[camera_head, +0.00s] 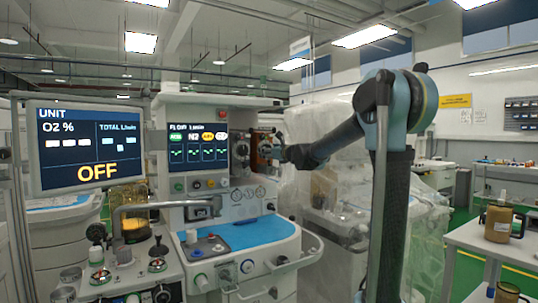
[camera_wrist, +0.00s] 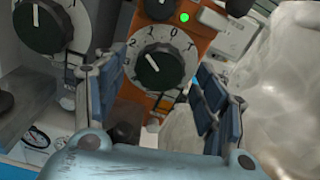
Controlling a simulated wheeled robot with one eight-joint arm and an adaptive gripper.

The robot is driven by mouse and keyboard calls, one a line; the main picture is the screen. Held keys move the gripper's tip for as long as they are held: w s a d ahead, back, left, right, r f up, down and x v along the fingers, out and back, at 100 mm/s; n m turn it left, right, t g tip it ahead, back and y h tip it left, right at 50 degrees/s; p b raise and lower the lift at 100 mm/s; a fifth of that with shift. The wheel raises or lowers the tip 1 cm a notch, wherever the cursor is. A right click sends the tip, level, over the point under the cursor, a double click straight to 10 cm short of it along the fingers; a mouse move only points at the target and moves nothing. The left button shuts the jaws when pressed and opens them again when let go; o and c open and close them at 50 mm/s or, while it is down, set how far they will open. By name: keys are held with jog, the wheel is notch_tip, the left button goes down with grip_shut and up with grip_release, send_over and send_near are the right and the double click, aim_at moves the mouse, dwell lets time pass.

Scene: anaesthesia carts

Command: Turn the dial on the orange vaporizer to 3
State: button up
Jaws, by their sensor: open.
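The orange vaporizer (camera_head: 262,160) is on the right side of the anaesthesia machine in the head view. In the wrist view its orange body (camera_wrist: 200,40) carries a round dial (camera_wrist: 160,68) with a black knob and a pale numbered ring. Digits including 2, 0 and 7 can be made out. A short white mark on the knob slants to the upper left; the exact setting cannot be told. My gripper (camera_wrist: 157,80) is open, with its blue-padded fingers on either side of the dial in the picture. I cannot tell whether they touch it. In the head view my gripper (camera_head: 283,152) is beside the vaporizer.
Another vaporizer with a larger black dial (camera_wrist: 48,24) is at the upper left in the wrist view. A green light (camera_wrist: 184,17) shows above the orange dial. A plastic-draped cart (camera_head: 345,205) stands on the right. The machine's blue worktop (camera_head: 235,235) lies below.

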jog(key=shift+w+a, duration=0.15)
jog(key=shift+w, duration=0.1)
jog(key=shift+c, duration=0.6)
jog(key=c, duration=1)
jog(key=shift+o, duration=0.2)
jog(key=shift+n, duration=1.5)
